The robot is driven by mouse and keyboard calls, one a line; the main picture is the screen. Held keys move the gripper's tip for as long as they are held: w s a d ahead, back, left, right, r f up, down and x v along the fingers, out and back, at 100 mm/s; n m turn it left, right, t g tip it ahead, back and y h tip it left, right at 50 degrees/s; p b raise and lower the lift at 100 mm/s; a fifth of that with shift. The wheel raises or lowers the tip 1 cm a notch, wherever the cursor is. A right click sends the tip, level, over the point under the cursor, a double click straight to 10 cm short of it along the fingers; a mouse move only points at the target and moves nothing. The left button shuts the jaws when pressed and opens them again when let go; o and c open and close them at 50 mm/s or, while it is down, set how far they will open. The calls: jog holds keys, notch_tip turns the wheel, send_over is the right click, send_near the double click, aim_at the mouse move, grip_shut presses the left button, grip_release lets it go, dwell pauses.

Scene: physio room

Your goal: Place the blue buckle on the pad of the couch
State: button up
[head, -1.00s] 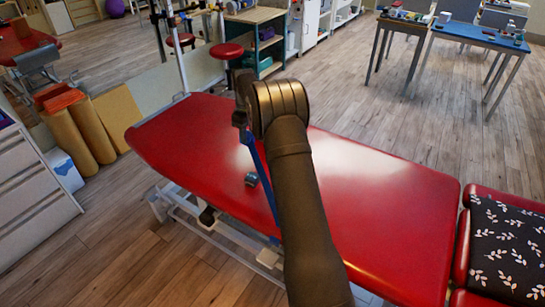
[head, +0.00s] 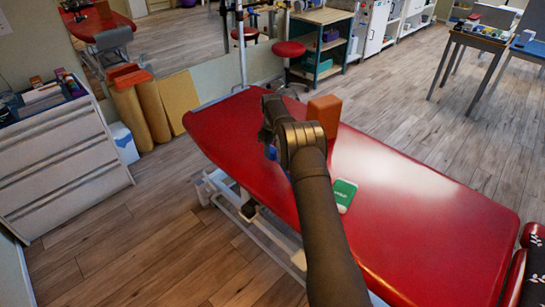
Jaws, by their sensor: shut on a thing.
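The couch (head: 430,225) has a red pad that runs diagonally across the middle of the head view. My gripper (head: 267,138) is over the left part of the pad, mostly hidden by my own wrist. It is shut on the blue buckle (head: 271,152), of which only a small blue part shows below the gripper, left of my wrist. The rest of the buckle is hidden behind my arm. I cannot tell whether it touches the pad.
An orange block (head: 324,113) stands on the pad just right of my wrist. A green-and-white flat item (head: 343,193) lies on the pad beside my forearm. A drawer cabinet (head: 60,165) is at left. The right part of the pad is clear.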

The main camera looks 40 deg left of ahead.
aim_at(272, 156)
jog(key=shift+f, duration=1.95)
jog(key=shift+f, duration=0.15)
jog(key=o, duration=1)
jog(key=shift+o, duration=0.2)
notch_tip(272, 156, up, 12)
jog(key=shift+r, duration=0.2)
